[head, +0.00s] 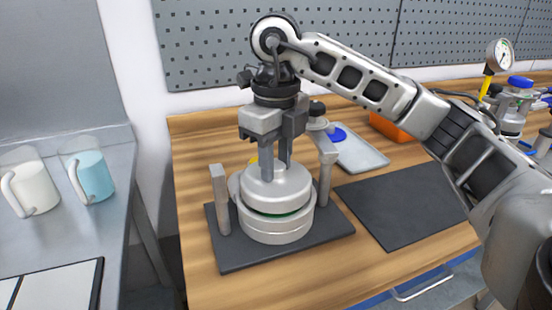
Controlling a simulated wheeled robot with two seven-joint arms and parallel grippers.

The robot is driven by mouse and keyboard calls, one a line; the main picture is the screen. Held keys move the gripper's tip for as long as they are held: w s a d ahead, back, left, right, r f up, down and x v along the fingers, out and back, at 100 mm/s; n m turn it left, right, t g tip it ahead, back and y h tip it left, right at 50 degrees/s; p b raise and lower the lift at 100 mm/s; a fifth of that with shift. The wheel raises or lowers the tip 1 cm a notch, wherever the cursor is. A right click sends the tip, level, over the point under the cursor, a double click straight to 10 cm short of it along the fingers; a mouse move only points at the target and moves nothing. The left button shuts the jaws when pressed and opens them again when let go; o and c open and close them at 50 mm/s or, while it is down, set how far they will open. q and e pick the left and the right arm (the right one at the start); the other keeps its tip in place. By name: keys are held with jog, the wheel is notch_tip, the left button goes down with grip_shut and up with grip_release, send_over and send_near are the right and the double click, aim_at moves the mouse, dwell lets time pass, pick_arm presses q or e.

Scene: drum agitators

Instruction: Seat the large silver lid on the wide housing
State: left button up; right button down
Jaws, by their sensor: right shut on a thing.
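My right gripper (276,168) points down from above and is shut at the top of the large silver lid (277,190). The lid is a rounded, stepped metal cap directly over the wide housing (276,230), a squat pale metal cylinder. A thin green ring (274,214) shows between lid and housing at the front. I cannot tell whether the lid touches the housing all round. The gripped part is mostly hidden by the fingers. The housing stands on a dark square mat (238,257). My left gripper is not in view.
A grey post (220,200) stands left of the housing; another upright (325,175) stands close on its right. A second dark mat (400,205) lies bare to the right. Behind are a grey tray (362,158) and an orange bin (388,127). Mugs stand on the left counter.

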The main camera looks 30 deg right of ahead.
jog(key=shift+f, duration=0.15)
jog(key=shift+f+b, duration=0.35)
jog(key=shift+b, duration=0.1)
jog(key=shift+f, duration=0.2)
dwell(0.4)
jog(key=c, duration=1)
grip_release()
jog(key=shift+o, duration=0.2)
